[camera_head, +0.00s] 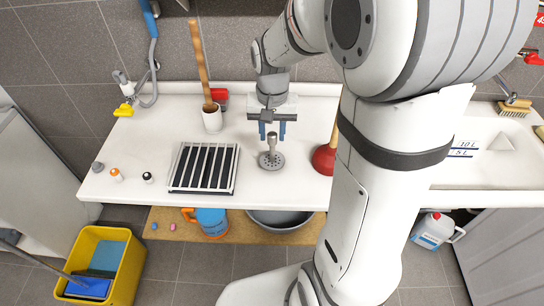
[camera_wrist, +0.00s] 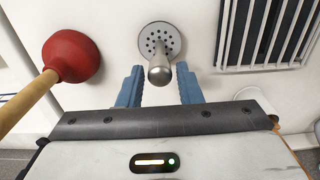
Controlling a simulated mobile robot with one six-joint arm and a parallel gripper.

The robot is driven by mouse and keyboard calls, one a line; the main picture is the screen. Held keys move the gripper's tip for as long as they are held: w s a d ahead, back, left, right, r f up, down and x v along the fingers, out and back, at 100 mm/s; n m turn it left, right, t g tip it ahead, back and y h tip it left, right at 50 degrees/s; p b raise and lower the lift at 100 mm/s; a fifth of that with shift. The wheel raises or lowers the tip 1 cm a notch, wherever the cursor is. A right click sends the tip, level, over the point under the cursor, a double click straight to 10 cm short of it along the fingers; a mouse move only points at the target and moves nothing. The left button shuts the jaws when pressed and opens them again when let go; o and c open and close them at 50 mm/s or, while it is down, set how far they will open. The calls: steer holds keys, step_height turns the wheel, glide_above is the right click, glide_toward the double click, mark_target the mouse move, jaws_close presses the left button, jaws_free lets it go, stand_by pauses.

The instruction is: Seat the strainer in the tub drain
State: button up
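The strainer (camera_head: 271,160) is a grey metal disc with holes and an upright knobbed stem, standing on the white counter. It also shows in the wrist view (camera_wrist: 161,39), with its knob toward the camera. My gripper (camera_head: 272,131) points down above the strainer. Its two blue fingers are apart, one on each side of the knob in the wrist view (camera_wrist: 159,82), with gaps on both sides. I cannot tell whether the fingertips reach down to knob height. The white tub (camera_head: 480,170) with blue level marks is at the right, partly behind my arm. I see no drain.
A red plunger (camera_head: 324,159) stands close on the right. A wooden-handled tool in a white cup (camera_head: 212,118) stands behind the rack. Small bottles (camera_head: 116,175) are at the left; a yellow bucket (camera_head: 100,265) is below.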

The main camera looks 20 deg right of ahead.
jaws_close()
steer(key=shift+r, duration=0.15)
steer(key=shift+r+p, duration=1.15)
steer(key=shift+r, duration=0.3)
steer(key=shift+r+p, duration=1.1)
steer(key=shift+r, duration=0.35)
steer(key=shift+f, duration=0.1)
